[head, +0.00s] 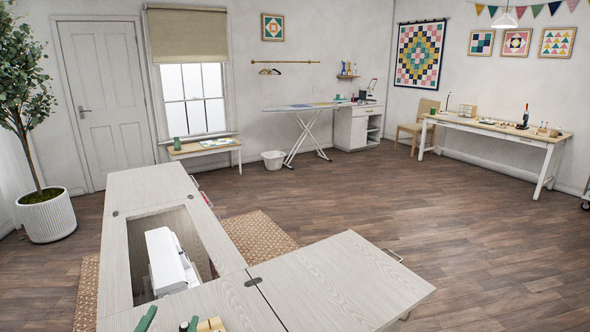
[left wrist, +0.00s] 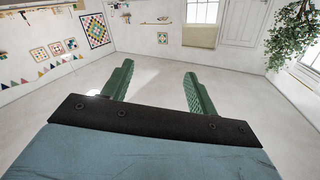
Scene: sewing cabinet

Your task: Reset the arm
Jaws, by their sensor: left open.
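The sewing cabinet (head: 330,280) has a pale wood-grain top with a side leaf opened out to the right. A white sewing machine (head: 172,262) sits low inside its rectangular opening. My left gripper (head: 170,323) shows only as green fingertips at the bottom edge of the head view, over the cabinet's near part. My right gripper is not in view.
A potted plant (head: 45,205) stands at the left. A work table (head: 500,130) stands at the right. The wood floor (head: 465,225) between is clear.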

